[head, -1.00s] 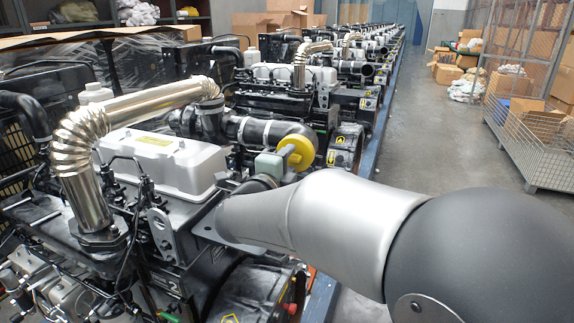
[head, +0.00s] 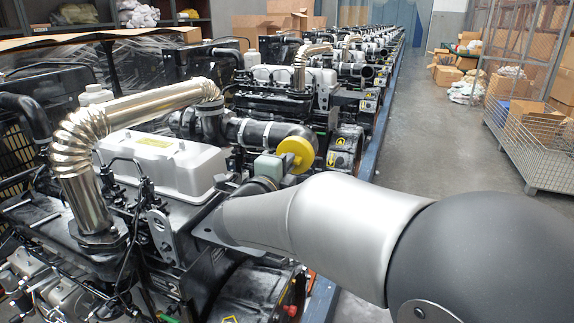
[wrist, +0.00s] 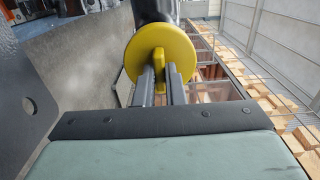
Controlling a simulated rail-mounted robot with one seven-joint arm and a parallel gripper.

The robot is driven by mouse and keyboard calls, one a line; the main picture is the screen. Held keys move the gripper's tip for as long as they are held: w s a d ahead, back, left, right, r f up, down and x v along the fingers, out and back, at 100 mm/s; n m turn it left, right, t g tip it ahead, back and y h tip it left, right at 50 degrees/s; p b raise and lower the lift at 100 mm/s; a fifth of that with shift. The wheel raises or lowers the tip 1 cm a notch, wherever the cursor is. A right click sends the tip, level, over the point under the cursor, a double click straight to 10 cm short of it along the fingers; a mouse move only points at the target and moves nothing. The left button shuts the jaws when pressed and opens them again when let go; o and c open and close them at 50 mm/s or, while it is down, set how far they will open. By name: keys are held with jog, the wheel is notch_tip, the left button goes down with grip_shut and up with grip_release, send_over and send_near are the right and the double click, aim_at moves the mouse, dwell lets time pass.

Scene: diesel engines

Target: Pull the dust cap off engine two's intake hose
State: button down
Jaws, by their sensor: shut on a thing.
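The yellow dust cap (head: 296,154) sits at the mouth of the black intake hose (head: 262,132) on the near engine (head: 165,160). In the wrist view the cap (wrist: 146,52) is a round disc with a raised middle tab. My gripper (wrist: 160,74) is shut on that tab, one finger on each side. The dark hose (wrist: 153,10) shows directly behind the cap, and I see no gap between them. In the head view my gripper's pale green body (head: 268,166) is just left of and below the cap, and its fingers are hard to make out.
A silver corrugated pipe (head: 135,102) arches over the near engine. More engines (head: 345,72) stretch away behind it along a blue rail. A wire mesh cage (head: 530,140) with boxes stands at the right. The grey floor (head: 425,140) between is clear.

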jog(key=shift+s, duration=0.15)
notch_tip(320, 180, up, 8)
jog(key=s+a+p, duration=0.1)
jog(key=s+p, duration=0.1)
jog(key=p, duration=0.1)
jog(key=shift+s+a+p, duration=0.15)
jog(key=shift+s+p, duration=0.2)
jog(key=shift+s, duration=0.05)
dwell(0.9)
